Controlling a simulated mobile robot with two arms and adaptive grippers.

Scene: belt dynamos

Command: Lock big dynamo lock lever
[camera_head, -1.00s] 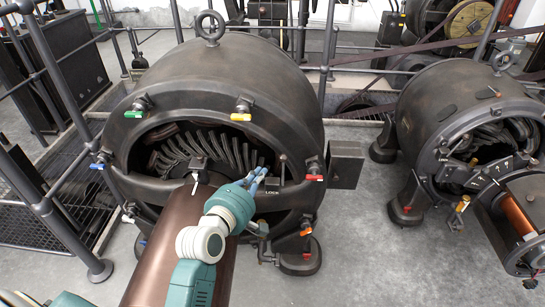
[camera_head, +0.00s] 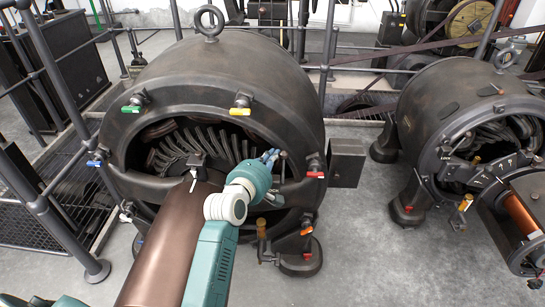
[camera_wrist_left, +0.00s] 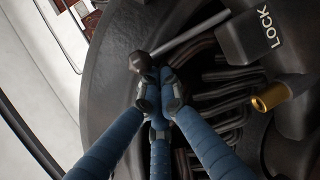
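The big dynamo (camera_head: 225,85) stands left of centre, with a round open front. Its lock lever (camera_head: 283,156) stands upright at the right of the opening. In the left wrist view the lever is a metal rod with a dark ball knob (camera_wrist_left: 138,62), beside a block marked LOCK (camera_wrist_left: 262,36). My left gripper (camera_head: 271,155) is just left of the knob. In the left wrist view its blue fingertips (camera_wrist_left: 160,92) are drawn together close to the knob; contact cannot be told. Nothing shows between them. My right gripper is not in view.
A brown cylinder (camera_head: 170,245) projects from the dynamo's front, beside my left arm. Green (camera_head: 130,109), yellow (camera_head: 240,112), blue (camera_head: 94,163) and red (camera_head: 316,174) handles ring the opening. A smaller dynamo (camera_head: 455,105) stands at right, railings (camera_head: 55,205) at left.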

